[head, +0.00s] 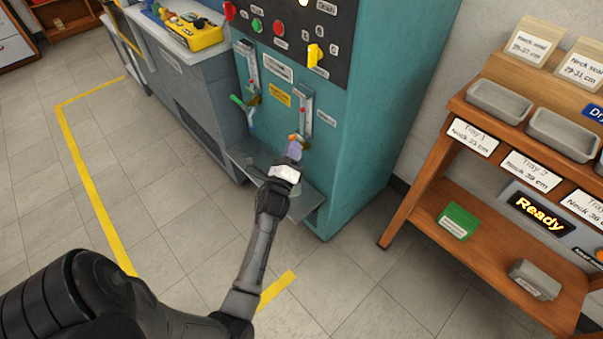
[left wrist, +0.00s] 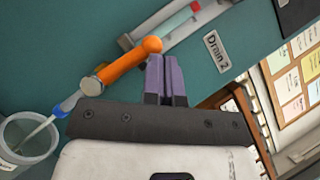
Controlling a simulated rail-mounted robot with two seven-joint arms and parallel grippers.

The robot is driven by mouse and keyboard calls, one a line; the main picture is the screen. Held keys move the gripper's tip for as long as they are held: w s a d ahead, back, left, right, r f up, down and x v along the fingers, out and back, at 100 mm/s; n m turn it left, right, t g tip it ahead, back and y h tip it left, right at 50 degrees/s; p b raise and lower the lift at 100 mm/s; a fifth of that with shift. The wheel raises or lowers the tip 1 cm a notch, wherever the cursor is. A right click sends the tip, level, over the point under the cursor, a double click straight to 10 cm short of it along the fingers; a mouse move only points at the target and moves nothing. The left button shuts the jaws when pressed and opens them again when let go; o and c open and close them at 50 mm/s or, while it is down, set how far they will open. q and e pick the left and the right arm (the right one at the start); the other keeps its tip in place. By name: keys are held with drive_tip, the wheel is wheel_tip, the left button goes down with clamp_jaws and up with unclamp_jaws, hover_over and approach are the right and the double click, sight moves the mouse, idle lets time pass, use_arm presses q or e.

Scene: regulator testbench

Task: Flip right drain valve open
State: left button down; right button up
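The right drain valve is low on the teal bench, below the right sight gauge. In the left wrist view its orange handle (left wrist: 125,66) lies slanted, with a rounded end near the "Drain 2" label (left wrist: 216,51). In the head view the valve is small and partly hidden behind my gripper. My left gripper (head: 294,149) is at the valve. Its purple fingers (left wrist: 164,62) are close together, with nothing seen between them. Their tips are beside the handle's rounded end; I cannot tell whether they touch it. My right gripper is not in view.
A clear cup (left wrist: 28,138) stands under the blue-tipped outlet. The left drain valve has a green handle (head: 236,100). A grey shelf (head: 303,207) juts out below the gauges. A wooden rack (head: 430,165) with trays stands to the right. The floor between is clear.

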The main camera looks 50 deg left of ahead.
use_arm(q)
drive_tip(key=shift+a+r, duration=0.15)
drive_tip(key=shift+a, duration=0.05)
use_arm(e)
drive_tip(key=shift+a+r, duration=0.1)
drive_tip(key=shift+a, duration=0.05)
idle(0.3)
use_arm(q)
drive_tip(key=b+v, duration=0.1)
drive_tip(key=v, duration=0.6)
drive_tip(key=shift+s, duration=0.3)
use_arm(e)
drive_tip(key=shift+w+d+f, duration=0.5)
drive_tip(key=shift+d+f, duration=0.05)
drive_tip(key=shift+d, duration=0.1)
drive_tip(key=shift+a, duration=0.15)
use_arm(q)
drive_tip(key=shift+d, duration=0.1)
